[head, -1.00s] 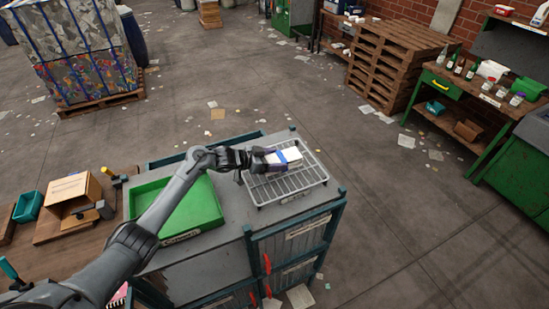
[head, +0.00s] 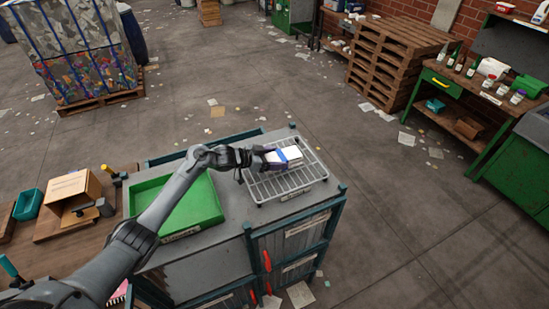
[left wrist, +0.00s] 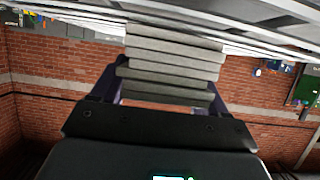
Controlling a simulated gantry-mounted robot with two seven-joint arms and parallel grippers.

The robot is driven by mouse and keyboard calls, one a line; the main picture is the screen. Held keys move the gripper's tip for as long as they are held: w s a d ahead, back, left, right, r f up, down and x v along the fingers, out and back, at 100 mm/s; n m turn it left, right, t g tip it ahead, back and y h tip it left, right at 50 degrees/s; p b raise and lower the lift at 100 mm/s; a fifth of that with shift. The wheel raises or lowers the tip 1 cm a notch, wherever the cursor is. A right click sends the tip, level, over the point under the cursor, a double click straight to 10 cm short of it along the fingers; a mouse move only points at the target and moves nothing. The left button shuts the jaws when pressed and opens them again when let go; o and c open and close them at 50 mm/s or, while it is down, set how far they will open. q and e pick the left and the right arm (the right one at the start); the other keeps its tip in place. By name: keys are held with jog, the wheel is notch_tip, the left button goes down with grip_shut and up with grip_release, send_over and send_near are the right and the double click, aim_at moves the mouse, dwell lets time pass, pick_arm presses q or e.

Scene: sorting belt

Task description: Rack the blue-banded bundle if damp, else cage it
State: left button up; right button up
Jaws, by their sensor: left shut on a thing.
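The blue-banded bundle (head: 290,153) is white with a blue band around it. My left gripper (head: 274,158) is shut on it, over the far part of the wire rack (head: 285,186). Whether the bundle touches the rack bars is hard to tell. In the left wrist view, the bundle (left wrist: 170,62) shows as pale stacked layers between the purple-grey fingers of my left gripper (left wrist: 160,85). No damp marks can be made out at this size. Teal-framed cages with mesh doors (head: 290,245) and red handles are below the rack. My right gripper is not in view.
A green tray (head: 208,222) sits on the grey top left of the rack. A wooden bench with a cardboard box (head: 78,188) and a teal bin (head: 28,205) is further left. Open floor with scattered paper lies beyond.

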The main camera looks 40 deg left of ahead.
pick_arm(q)
jog(key=shift+f, duration=0.25)
